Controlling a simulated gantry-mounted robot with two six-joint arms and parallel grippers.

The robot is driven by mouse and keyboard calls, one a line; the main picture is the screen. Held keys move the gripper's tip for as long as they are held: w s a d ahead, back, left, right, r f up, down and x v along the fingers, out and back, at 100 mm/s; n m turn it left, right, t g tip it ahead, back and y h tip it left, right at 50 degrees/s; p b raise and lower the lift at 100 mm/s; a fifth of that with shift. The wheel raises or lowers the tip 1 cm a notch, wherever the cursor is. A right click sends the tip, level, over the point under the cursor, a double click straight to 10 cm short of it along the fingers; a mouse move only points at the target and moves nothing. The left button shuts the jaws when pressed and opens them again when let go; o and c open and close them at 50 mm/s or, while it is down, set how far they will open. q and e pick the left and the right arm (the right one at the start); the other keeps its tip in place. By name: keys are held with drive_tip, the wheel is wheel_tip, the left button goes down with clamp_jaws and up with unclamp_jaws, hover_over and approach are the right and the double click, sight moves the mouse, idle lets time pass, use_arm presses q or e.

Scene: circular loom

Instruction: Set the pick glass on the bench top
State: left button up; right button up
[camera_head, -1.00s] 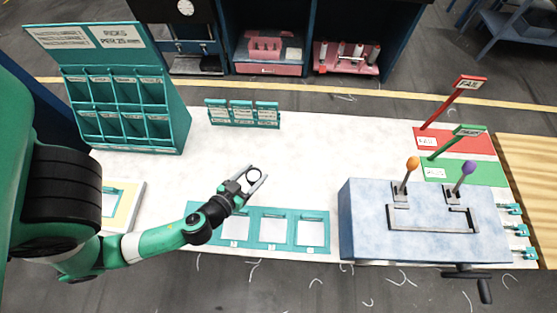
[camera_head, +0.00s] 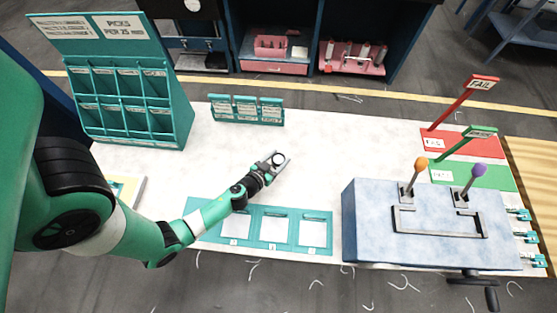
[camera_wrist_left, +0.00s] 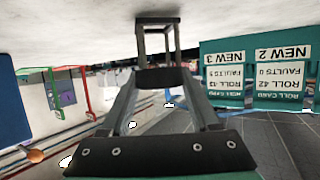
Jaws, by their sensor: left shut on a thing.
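My left gripper (camera_head: 277,163) is shut on the pick glass (camera_head: 279,158), a small dark-ringed piece, over the middle of the white bench top (camera_head: 345,140). In the left wrist view, which looks upside down, the pick glass (camera_wrist_left: 158,40) is a grey open frame with legs and a flat end. The fingers (camera_wrist_left: 158,82) grip its dark end. Its flat end shows against the bench top; I cannot tell whether it touches. My right gripper is not in view.
The teal card stand (camera_head: 246,110) is behind the gripper. A teal three-window tray (camera_head: 253,230) lies in front. The blue-grey lever box (camera_head: 370,220) is at right, the pigeonhole rack (camera_head: 135,105) at left. Bare bench surrounds the gripper.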

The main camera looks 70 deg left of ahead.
use_arm(q)
drive_tip(key=shift+f, duration=0.15)
drive_tip(key=shift+f, duration=0.15)
drive_tip(key=o, duration=1.4)
